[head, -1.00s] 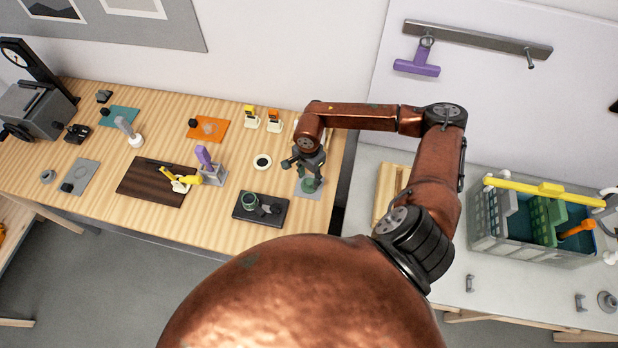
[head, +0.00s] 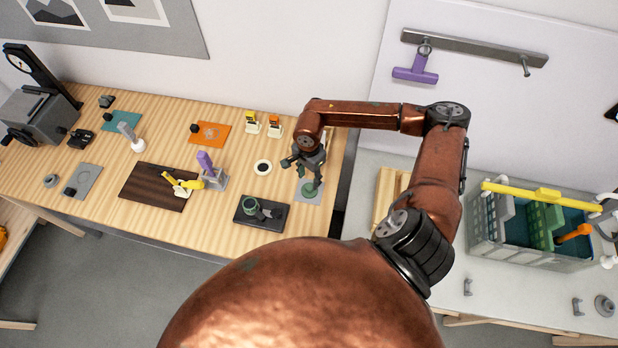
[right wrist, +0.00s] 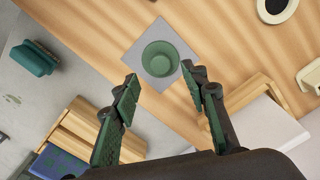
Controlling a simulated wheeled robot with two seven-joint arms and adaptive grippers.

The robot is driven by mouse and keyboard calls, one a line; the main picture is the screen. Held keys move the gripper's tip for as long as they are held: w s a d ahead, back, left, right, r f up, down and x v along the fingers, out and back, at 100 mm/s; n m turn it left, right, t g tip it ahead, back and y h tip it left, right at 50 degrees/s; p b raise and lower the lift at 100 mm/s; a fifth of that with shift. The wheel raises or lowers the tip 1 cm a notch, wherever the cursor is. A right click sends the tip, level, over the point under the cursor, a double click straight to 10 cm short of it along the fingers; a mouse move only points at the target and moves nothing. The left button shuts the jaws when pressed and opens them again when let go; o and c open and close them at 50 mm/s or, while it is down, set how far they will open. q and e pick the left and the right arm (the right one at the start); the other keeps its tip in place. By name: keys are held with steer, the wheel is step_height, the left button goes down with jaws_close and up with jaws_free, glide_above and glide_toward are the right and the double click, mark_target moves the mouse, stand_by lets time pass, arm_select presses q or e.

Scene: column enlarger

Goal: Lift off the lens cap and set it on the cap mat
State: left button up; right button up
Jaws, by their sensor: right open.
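A green round lens cap (head: 311,190) rests on a grey square cap mat (head: 300,199) at the right end of the wooden table. In the right wrist view the cap (right wrist: 160,58) sits near the middle of the mat (right wrist: 138,50), with bare mat around it. My right gripper (head: 309,174) is above the cap, empty. In the right wrist view its two green-padded fingers (right wrist: 160,80) are spread, with the cap beyond their tips and apparently clear of them. My left gripper is out of view.
A dark board (head: 150,187) and a purple-handled item (head: 207,165) stand further left. An orange mat (head: 221,132) is behind. Right of a gap, a grey counter holds a tub (head: 550,258).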

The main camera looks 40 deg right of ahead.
steer(key=shift+r+p, duration=0.35)
steer(key=shift+r, duration=0.55)
step_height(320, 180, up, 12)
stand_by(0.4)
